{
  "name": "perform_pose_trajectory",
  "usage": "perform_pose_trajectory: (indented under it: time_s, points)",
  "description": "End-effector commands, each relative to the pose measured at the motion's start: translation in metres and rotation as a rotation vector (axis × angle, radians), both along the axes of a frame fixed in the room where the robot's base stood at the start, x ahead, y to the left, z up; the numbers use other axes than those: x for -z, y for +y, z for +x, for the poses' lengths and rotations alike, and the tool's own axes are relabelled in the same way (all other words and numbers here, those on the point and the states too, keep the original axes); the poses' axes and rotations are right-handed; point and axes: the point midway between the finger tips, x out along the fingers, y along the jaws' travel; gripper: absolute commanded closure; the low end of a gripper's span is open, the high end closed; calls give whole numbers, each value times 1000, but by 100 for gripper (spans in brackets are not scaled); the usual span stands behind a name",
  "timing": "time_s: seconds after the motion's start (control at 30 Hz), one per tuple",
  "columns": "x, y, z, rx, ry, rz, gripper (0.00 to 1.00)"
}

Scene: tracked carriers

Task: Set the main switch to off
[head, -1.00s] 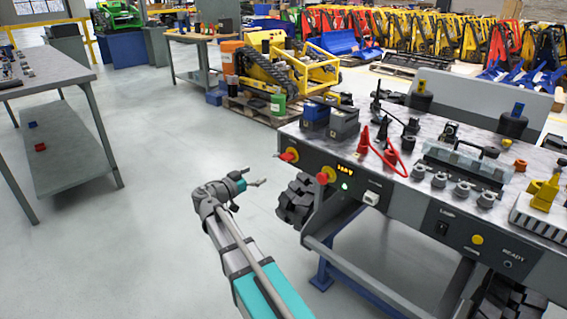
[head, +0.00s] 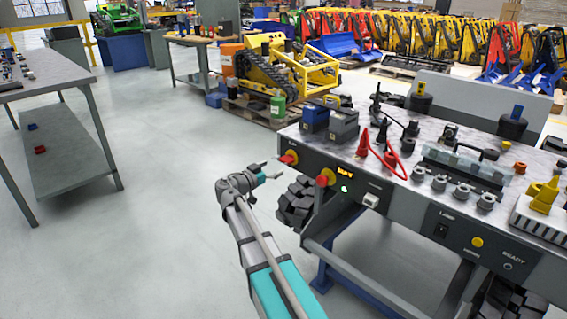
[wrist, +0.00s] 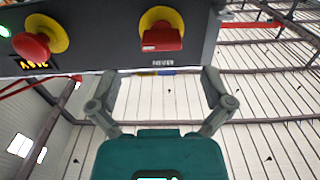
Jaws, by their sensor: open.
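The main switch looks to be the red rotary handle on a yellow round plate at the left end of the bench's dark front panel (head: 289,157). In the wrist view its red handle (wrist: 162,38) lies crosswise in the picture, above the gap between my fingers. The label beside it is too blurred to read. My gripper (head: 271,170) is open and empty, just left of the panel end and apart from the switch. Both spread fingers show in the wrist view (wrist: 160,76). I cannot tell the exact distance to the handle.
A red mushroom button (head: 326,176) on yellow sits right of the switch; it also shows in the wrist view (wrist: 31,46). A lit display (head: 345,171) and green lamp (head: 345,188) are beside it. A black track (head: 296,202) is under the panel.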

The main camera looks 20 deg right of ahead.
Motion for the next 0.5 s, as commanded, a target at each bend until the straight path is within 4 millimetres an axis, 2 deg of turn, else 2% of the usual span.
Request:
perform_pose_trajectory:
  time_s: [0.2, 0.5]
  points:
    - [0, -31, 12, 1, 0, 0, 0]
    - [0, -54, 20, 0, 0, 0, 0]
